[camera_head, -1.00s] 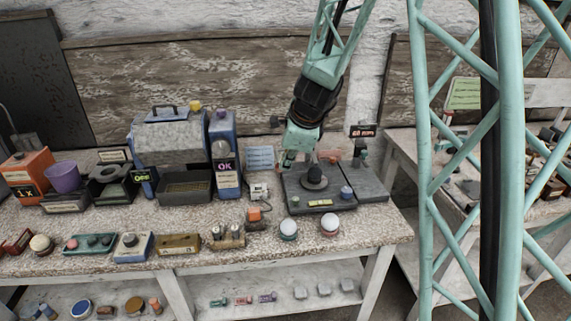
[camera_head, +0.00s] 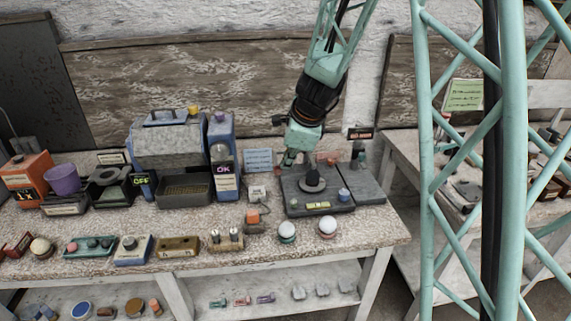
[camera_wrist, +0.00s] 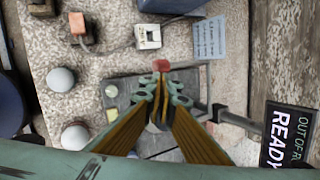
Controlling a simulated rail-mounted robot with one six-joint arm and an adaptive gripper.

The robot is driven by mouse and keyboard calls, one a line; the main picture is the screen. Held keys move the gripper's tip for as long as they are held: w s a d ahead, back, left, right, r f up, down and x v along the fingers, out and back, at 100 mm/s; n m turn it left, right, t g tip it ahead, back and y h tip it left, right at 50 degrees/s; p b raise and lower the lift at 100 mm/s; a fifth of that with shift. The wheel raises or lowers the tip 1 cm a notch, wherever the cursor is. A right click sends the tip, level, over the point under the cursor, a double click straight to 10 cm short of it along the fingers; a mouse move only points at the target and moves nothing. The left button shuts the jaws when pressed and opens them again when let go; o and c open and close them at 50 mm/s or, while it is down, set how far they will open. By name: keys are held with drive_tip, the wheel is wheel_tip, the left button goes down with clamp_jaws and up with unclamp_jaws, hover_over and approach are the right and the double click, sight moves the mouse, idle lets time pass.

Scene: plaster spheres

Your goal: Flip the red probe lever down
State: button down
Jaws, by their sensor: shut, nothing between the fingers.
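The red lever tip (camera_wrist: 161,65) shows in the wrist view just beyond my fingertips, at the upper edge of the grey gauge base. A thin grey bar runs right from it. Whether my fingers touch it I cannot tell. My gripper (camera_wrist: 164,88) is shut and empty, its fingers together over the base. In the head view my gripper (camera_head: 288,163) is at the back left of the gauge base (camera_head: 297,205), small and partly unclear. The base carries a dark round seat (camera_head: 313,182) and a blue knob (camera_head: 344,195). My fingers hide part of the base in the wrist view.
Two pale spheres (camera_head: 287,231) (camera_head: 327,227) stand in front of the base. A READY sign (camera_wrist: 290,135) stands at the right in the wrist view.

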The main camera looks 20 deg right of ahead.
drive_tip(key=s+d+r+p, duration=0.1)
drive_tip(key=s+r+p, duration=0.1)
drive_tip(key=s+r, duration=0.4)
drive_tip(key=shift+s+r+p, duration=0.3)
drive_tip(key=shift+s+r, duration=0.05)
drive_tip(key=shift+s, duration=1.05)
drive_tip(key=s+a+r+n, duration=0.3)
drive_tip(key=s+r+n, duration=0.35)
drive_tip(key=s, duration=0.35)
drive_tip(key=s+a+r+n, duration=0.3)
drive_tip(key=s+r+n, duration=0.35)
drive_tip(key=s, duration=0.35)
drive_tip(key=s+d+r+n, duration=0.1)
drive_tip(key=s+n, duration=0.3)
drive_tip(key=s, duration=0.6)
drive_tip(key=s+d+r+n+g+h, duration=0.1)
drive_tip(key=s+n, duration=0.3)
drive_tip(key=s, duration=0.7)
drive_tip(key=shift+d+r+n, duration=0.4)
drive_tip(key=shift+d+r, duration=0.2)
drive_tip(key=shift+d, duration=0.25)
drive_tip(key=shift+s, duration=0.1)
